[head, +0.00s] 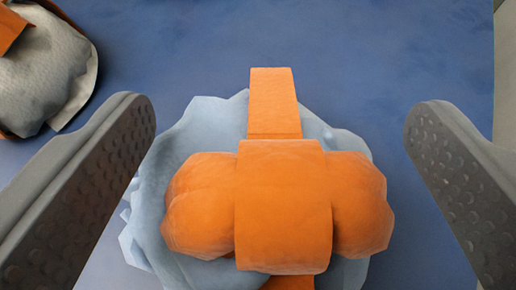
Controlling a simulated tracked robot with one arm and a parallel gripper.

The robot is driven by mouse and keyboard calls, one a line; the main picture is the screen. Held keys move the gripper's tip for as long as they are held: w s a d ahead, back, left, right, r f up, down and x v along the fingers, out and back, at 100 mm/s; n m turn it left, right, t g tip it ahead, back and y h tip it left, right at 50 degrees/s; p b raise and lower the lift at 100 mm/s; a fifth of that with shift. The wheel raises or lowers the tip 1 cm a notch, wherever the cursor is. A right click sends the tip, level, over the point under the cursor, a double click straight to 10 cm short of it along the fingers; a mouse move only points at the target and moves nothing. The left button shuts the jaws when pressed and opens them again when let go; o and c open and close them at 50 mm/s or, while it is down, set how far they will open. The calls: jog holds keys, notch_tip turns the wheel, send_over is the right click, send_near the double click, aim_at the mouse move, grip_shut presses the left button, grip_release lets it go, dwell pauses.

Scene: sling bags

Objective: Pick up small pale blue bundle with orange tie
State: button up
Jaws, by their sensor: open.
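The small pale blue bundle (205,125) lies on the blue surface at the centre of the head view. An orange tie (283,205) with a fat bow-like knot sits on top of it, and an orange strap runs over it from top to bottom. My gripper (280,125) is open, with one grey dimpled finger on each side of the bundle. I see a gap on the right between finger and bundle; on the left the finger's lower part overlaps close to the bundle's edge, and I cannot tell if they touch. The bundle's lower end is cut off by the frame.
Another pale bundle (45,75) with an orange band and a dark edge lies at the upper left. A pale grey edge (505,70) stands at the upper right. The blue surface (390,50) beyond the bundle is clear.

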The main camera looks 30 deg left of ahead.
jog(key=shift+x, duration=1.2)
jog(key=c, duration=1.3)
jog(key=shift+o, duration=0.2)
jog(key=shift+r, duration=0.15)
jog(key=shift+s+r+p, duration=0.1)
jog(key=shift+r+p, duration=0.4)
jog(key=shift+r, duration=1.35)
jog(key=s+d+r+b, duration=0.1)
jog(key=s+d+b, duration=0.3)
jog(key=s, duration=1.1)
jog(key=b, duration=0.3)
jog(key=shift+b, duration=0.3)
